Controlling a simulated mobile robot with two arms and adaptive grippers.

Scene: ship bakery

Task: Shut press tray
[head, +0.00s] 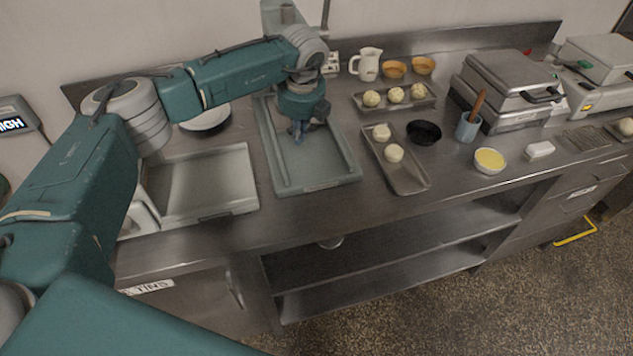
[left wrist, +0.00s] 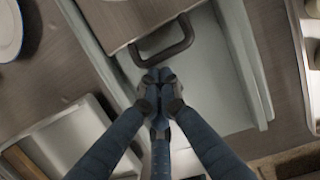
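The long grey-green press tray (head: 313,184) lies on the steel counter in the head view, its near end toward the counter's front edge. It shows under my fingers in the left wrist view (left wrist: 222,95). A dark U-shaped handle (left wrist: 162,56) sticks out from a flat metal-looking part (left wrist: 118,14) over the tray. My left gripper (head: 298,135) points down over the tray. In the left wrist view its fingertips (left wrist: 160,78) are together just short of the handle, with nothing seen between them. I cannot tell whether they touch it. My arm hides part of the tray's far end. My right gripper is not in view.
A shallow metal tray (head: 245,200) lies to the left and a white plate (head: 207,119) behind it. On the right are trays of dough balls (head: 410,184), a black bowl (head: 424,132), a utensil pot (head: 467,129) and a hinged press (head: 508,80). The counter front has a narrow clear strip.

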